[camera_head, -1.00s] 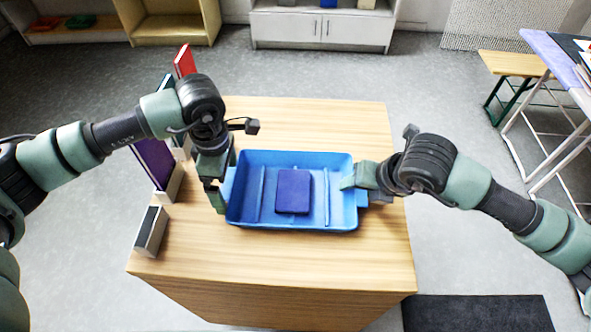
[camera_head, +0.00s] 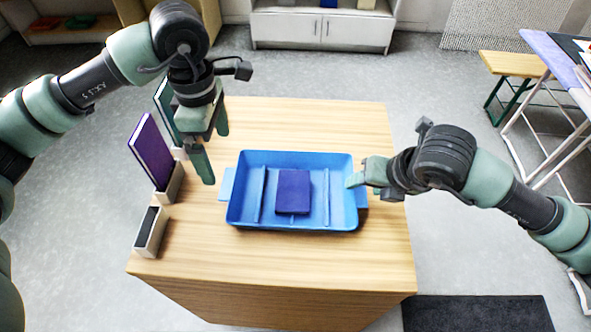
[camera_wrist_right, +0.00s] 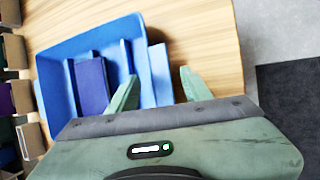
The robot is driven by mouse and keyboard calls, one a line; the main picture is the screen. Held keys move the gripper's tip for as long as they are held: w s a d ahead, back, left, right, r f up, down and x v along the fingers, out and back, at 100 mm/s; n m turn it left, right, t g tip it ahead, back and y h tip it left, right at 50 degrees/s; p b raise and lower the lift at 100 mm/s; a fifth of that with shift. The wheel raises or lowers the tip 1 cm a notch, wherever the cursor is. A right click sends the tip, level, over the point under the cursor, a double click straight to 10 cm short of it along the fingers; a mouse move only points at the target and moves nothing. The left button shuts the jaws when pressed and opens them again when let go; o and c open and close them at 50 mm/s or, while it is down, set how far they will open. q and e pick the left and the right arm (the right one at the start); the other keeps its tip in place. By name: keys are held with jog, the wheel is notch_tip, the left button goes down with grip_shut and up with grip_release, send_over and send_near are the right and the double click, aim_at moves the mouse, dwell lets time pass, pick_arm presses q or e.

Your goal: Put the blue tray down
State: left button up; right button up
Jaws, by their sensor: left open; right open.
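The blue tray (camera_head: 310,218) rests on the wooden table (camera_head: 330,265), with a purple book (camera_head: 293,190) lying flat inside it between two ridges. It has a handle tab at each end. My left gripper (camera_head: 213,158) is open and empty, raised above and left of the tray's left tab. My right gripper (camera_head: 358,180) is open at the tray's right end. In the right wrist view the tray (camera_wrist_right: 60,95) shows its tab (camera_wrist_right: 161,75) just ahead of and between the open fingers (camera_wrist_right: 157,88), apparently not gripped. The book (camera_wrist_right: 91,87) also shows there.
A purple book (camera_head: 150,152) stands in a holder at the table's left edge, with a teal one (camera_head: 164,105) behind it. An empty holder (camera_head: 151,231) stands nearer. The front of the table is clear. A dark mat (camera_head: 478,313) lies on the floor at right.

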jog(key=v, duration=0.8)
jog(key=shift+r, duration=0.15)
